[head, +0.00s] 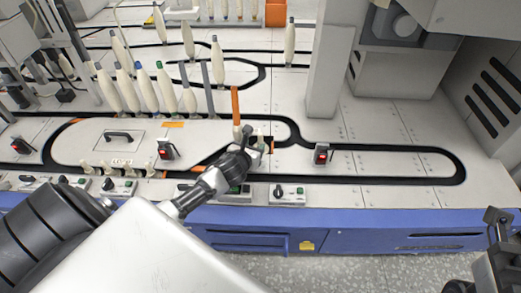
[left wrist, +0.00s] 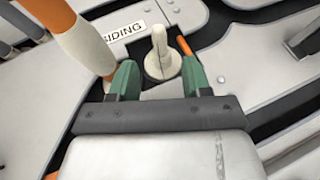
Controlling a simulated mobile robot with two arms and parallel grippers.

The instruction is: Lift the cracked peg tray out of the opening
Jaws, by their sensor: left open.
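A cream peg tray (left wrist: 160,58), a round base with an upright peg, sits in a dark opening just ahead of my left fingertips in the left wrist view. In the head view a small peg (head: 260,135) shows beside my left gripper; the tray base is hidden. In the head view my left gripper (head: 247,138) reaches over the track. My right gripper (head: 490,225) shows partly at the lower right edge.
An orange and cream bobbin (left wrist: 80,38) stands close to the left finger in the left wrist view. A "SIDING" label (left wrist: 124,30) lies beside the tray. Several bobbins (head: 145,90) stand behind to the left.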

